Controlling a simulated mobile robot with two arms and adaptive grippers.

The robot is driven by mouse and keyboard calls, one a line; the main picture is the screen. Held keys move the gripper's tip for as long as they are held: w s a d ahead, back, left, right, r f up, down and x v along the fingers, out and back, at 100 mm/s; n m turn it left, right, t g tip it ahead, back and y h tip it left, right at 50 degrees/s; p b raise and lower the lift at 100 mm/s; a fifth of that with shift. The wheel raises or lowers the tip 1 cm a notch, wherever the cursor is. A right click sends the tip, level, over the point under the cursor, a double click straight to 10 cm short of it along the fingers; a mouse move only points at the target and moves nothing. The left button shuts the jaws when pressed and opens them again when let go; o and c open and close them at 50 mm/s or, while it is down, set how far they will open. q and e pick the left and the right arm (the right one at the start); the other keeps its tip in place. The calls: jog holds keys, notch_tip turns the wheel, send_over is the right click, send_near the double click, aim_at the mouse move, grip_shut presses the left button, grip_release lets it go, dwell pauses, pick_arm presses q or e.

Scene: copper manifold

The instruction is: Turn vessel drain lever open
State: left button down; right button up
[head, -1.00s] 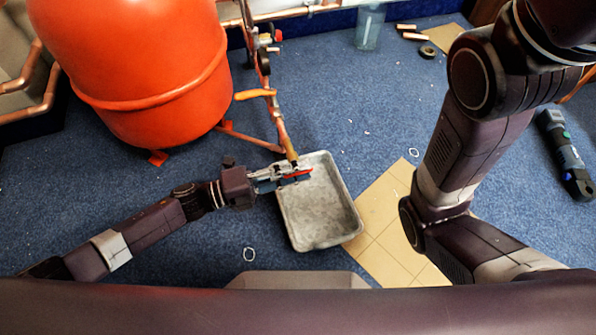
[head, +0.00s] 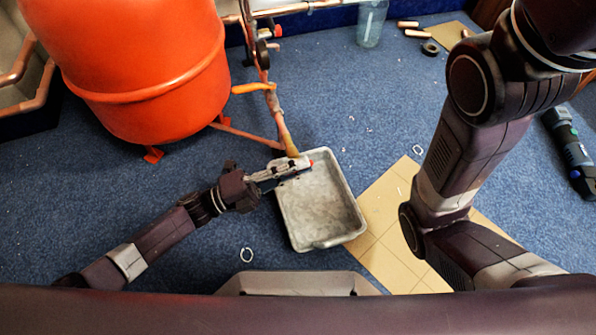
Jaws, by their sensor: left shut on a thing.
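The red vessel (head: 140,65) stands at the upper left. A copper pipe (head: 283,130) beside it runs down to the far edge of the grey tray. The red drain lever (head: 311,163) is at the pipe's lower end, and only its red tip shows past my fingers. My left gripper (head: 291,167) reaches in from the left over the tray and is shut on this lever. The gripper hides most of the lever and the valve body. My right arm crosses the right side, with its gripper out of view.
The grey tray (head: 325,210) lies on the blue carpet below the gripper. An orange handle (head: 253,88) sticks out higher on the pipework. Tan boards (head: 390,240) lie right of the tray. A clear container (head: 370,25), copper offcuts and a tool (head: 570,150) lie farther off.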

pick_arm(q)
jog(key=shift+h, duration=0.8)
jog(key=c, duration=2)
grip_release()
jog(key=s+a, duration=0.1)
jog(key=a, duration=0.4)
jog(key=s+a+f, duration=0.1)
jog(key=s+a, duration=0.1)
jog(key=a, duration=0.3)
jog(key=s+a+f, duration=0.1)
jog(key=s+a, duration=0.1)
jog(key=a, duration=0.4)
jog(key=shift+o, duration=0.2)
